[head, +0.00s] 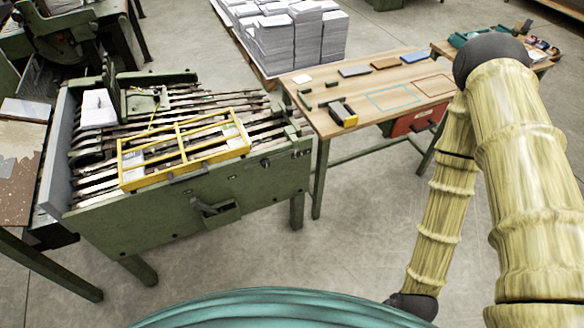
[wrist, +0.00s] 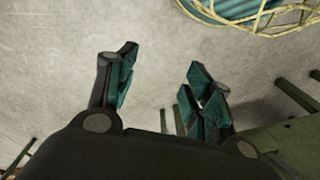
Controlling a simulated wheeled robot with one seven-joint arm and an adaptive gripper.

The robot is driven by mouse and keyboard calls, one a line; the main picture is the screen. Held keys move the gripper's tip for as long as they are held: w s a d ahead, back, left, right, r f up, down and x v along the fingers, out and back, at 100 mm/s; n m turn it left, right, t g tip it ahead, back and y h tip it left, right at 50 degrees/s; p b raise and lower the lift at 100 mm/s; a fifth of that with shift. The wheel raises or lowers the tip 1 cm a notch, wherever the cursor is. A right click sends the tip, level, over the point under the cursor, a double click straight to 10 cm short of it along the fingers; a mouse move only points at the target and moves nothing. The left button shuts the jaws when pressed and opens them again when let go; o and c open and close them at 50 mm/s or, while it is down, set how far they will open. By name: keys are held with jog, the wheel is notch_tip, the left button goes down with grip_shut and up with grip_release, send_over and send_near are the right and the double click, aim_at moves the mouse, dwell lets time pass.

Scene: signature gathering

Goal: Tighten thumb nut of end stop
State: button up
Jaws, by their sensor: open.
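The green gathering machine (head: 190,213) stands at the left in the head view, with a yellow frame (head: 185,150) over its slanted rails. A white block (head: 98,108) stands at the rails' left end. I cannot make out which part is the end stop, and its thumb nut is too small to tell. My gripper (wrist: 162,68) shows in the wrist view with its two teal-padded fingers spread and nothing between them. Bare floor lies behind the fingers, so it is away from the machine's rails. I cannot see the fingers in the head view.
A wooden workbench (head: 372,92) with small tools, flat blocks and a yellow-and-black tool (head: 343,114) stands right of the machine. A red drawer (head: 412,120) hangs under it. Paper stacks (head: 290,38) sit on a pallet behind. The concrete floor (head: 265,255) in front is clear.

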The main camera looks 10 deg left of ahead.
jog(key=w+a+f+n+t+y+b, duration=0.1)
jog(key=w+a+f+t+b, duration=0.1)
jog(key=w+a+f+b, duration=0.3)
jog(key=w+a+f+n+t+y+b, duration=0.1)
jog(key=w+a+f+t+b, duration=0.15)
jog(key=w+a, duration=0.35)
jog(key=n+t+y+b, duration=0.5)
jog(key=t+y+b, duration=0.4)
jog(key=b, duration=1.2)
send_near(267, 166)
jog(key=shift+t+h, duration=0.55)
jog(key=shift+h, duration=0.15)
jog(key=x, duration=0.6)
jog(key=a+x, duration=0.1)
jog(key=x, duration=0.2)
jog(key=shift+s, duration=0.2)
jog(key=shift+c, duration=0.3)
jog(key=c, duration=1)
